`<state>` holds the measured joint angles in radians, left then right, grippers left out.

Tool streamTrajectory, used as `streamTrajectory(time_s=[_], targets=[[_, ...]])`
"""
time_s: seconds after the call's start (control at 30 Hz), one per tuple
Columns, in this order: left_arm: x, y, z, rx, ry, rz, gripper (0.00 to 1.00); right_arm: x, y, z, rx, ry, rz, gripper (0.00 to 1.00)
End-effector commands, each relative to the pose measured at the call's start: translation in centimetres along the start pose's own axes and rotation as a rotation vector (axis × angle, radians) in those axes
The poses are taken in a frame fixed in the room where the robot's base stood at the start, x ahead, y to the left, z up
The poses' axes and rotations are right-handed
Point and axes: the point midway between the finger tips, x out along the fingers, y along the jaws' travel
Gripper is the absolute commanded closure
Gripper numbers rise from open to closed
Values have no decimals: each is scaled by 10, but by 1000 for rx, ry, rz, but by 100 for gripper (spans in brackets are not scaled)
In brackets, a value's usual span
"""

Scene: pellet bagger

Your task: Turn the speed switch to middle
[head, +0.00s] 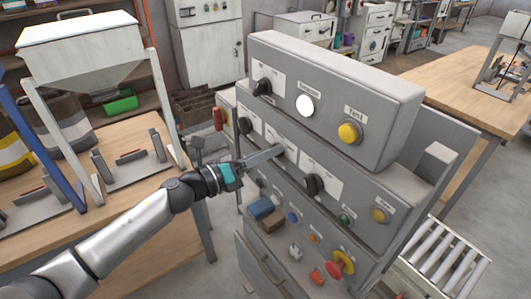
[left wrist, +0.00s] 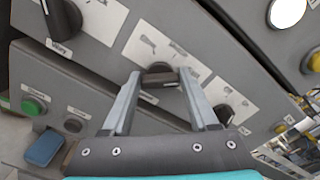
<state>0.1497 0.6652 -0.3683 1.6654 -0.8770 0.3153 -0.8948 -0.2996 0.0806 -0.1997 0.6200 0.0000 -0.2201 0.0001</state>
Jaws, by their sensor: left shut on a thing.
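My left gripper (head: 274,153) reaches from the left to the middle row of the grey control panel (head: 330,75). In the left wrist view its two fingers (left wrist: 160,73) stand on either side of a dark rotary knob (left wrist: 160,79), shut on it. I take this knob for the speed switch; its label is too blurred to read. The knob's bar lies roughly crosswise between the fingers, with a pale mark on it. In the head view the gripper hides most of the knob. My right gripper is not in view.
Black knobs flank the held one: one (head: 245,125) at left, one (head: 313,184) at right. A white lamp (head: 305,105) and yellow button (head: 350,132) sit above. A red emergency button (head: 341,263) and blue block (head: 260,208) are below. A wooden table (head: 150,195) stands left.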

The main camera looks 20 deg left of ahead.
Motion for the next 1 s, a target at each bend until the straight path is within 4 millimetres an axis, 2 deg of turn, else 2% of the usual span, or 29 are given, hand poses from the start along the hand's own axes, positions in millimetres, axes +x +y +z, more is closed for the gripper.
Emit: streamTrajectory(time_s=[0.03,0.17,0.57,1.0], targets=[[0,0,0,0,0,0,83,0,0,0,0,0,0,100],[0,0,0,0,0,0,96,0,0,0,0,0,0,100],[0,0,1,-91,1,1,96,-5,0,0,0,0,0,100],[0,1,1,-458,0,1,96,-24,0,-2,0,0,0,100]])
